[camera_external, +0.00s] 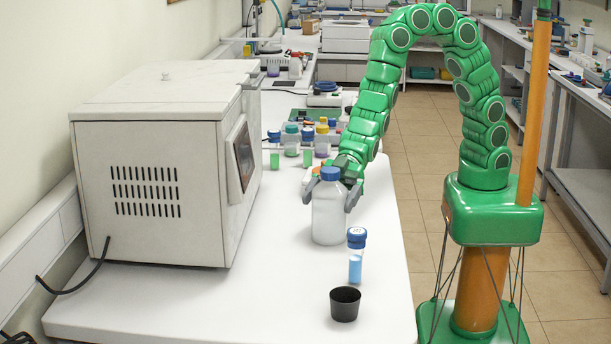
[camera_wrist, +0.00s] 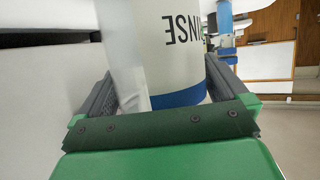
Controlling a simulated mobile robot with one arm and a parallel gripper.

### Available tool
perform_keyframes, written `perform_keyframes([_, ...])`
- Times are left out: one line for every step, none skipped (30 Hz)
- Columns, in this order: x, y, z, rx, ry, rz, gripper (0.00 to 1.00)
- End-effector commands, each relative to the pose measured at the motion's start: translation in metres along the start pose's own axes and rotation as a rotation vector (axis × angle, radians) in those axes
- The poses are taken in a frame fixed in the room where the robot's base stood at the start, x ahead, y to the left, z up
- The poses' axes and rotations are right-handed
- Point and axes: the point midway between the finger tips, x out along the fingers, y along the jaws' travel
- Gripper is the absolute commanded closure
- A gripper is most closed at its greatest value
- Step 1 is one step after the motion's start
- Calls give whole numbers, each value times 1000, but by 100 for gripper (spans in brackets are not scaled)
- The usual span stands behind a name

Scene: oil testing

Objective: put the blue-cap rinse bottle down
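The rinse bottle (camera_external: 329,216) is white with a blue cap (camera_external: 330,174) and looks upright at the table. I cannot tell whether its base touches the surface. My gripper (camera_external: 331,193) has one finger on each side of the bottle's upper body, close against it. In the wrist view the bottle (camera_wrist: 165,50) fills the space between the fingers of my gripper (camera_wrist: 160,90). Its black lettering is upside down there, and a blue band shows near the palm. The fingertips' contact is partly hidden.
A vial of blue liquid with a blue cap (camera_external: 356,255) stands right in front of the bottle. A black cup (camera_external: 345,304) stands nearer. A large white machine (camera_external: 165,165) is at left. Several small bottles stand behind. The white table (camera_external: 230,310) is clear at front left.

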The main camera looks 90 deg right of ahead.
Motion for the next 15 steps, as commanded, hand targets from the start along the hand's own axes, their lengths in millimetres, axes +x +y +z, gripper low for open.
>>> perform_keyframes([0, 0, 0, 0, 0, 0, 0])
perform_keyframes([0, 0, 0, 0, 0, 0, 0])
perform_keyframes([0, 0, 0, 0, 0, 0, 0])
perform_keyframes([0, 0, 0, 0, 0, 0, 0])
perform_keyframes([0, 0, 0, 0, 0, 0, 0])
perform_keyframes([0, 0, 0, 0, 0, 0, 0])
perform_keyframes([0, 0, -1, 1, 0, 0, 0])
perform_keyframes([-1, 0, -2, 1, 0, 0, 0])
perform_keyframes([-2, 0, -3, 1, 1, 0, 0])
perform_keyframes([-4, 0, -3, 1, 1, 1, 0])
perform_keyframes([-6, 0, -3, 1, 1, 1, 0])
perform_keyframes([-9, 1, -3, 1, 1, 1, 0])
perform_keyframes([-12, 1, -3, 1, 1, 1, 0])
perform_keyframes([-16, 1, -2, 1, 0, 2, 0])
perform_keyframes([-20, 1, -3, 2, 1, 2, 0])
